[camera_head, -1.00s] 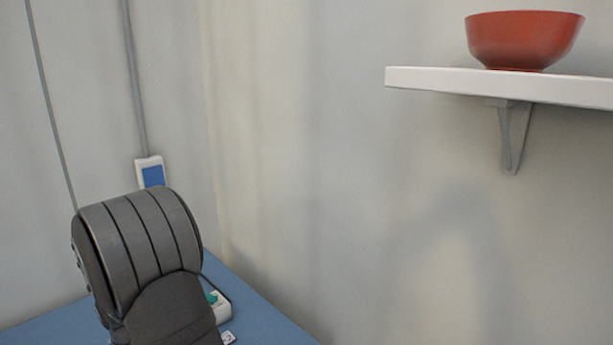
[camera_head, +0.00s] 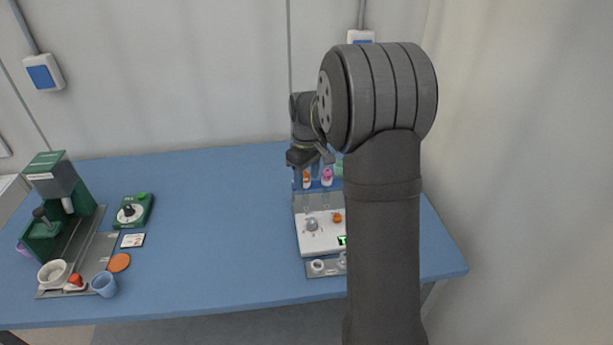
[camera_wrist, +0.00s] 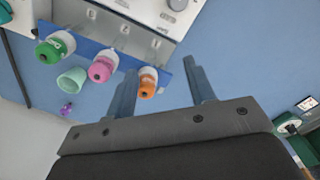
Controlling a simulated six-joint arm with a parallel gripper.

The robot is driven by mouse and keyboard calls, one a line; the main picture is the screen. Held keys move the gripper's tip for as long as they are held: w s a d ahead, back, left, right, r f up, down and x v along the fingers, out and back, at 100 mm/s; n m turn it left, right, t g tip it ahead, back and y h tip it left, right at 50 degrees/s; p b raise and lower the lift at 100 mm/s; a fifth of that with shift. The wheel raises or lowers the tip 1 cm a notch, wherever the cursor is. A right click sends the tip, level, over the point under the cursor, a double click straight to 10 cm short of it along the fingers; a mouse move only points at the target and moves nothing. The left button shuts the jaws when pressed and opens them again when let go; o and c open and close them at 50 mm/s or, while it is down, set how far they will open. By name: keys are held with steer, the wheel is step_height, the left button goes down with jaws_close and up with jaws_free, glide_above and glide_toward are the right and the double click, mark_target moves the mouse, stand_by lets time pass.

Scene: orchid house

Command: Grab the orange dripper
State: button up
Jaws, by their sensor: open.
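The orange dripper (camera_head: 306,181) is a small white bottle with an orange cap, at the back end of the white device on the blue table. In the wrist view the orange dripper (camera_wrist: 148,83) shows between my two fingers, closer to the left finger. My gripper (camera_head: 307,171) is open and just above or around it; the wrist view also shows the gripper (camera_wrist: 160,68) with nothing clamped. I cannot tell whether a finger touches the bottle. My arm hides part of the device's right side in the head view.
A pink-capped dripper (camera_wrist: 102,68) stands close beside the orange one, with a green-capped dripper (camera_wrist: 54,47) beyond. A pale green cup (camera_wrist: 72,80) is near them. A green machine (camera_head: 60,190) stands at the table's left. The table's middle is clear.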

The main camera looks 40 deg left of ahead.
steer(key=w+a+r+m, duration=0.1)
steer(key=a+r, duration=0.1)
steer(key=r, duration=0.5)
steer(key=w+a+r+m, duration=0.1)
steer(key=w+r+m, duration=0.1)
steer(key=r, duration=0.6)
glide_above(305, 173)
step_height(305, 173, down, 12)
steer(key=shift+a+r, duration=0.1)
steer(key=shift+a, duration=0.05)
steer(key=shift+w+f, duration=0.1)
steer(key=shift+f, duration=2.6)
steer(key=shift+c, duration=0.2)
steer(key=c, duration=1)
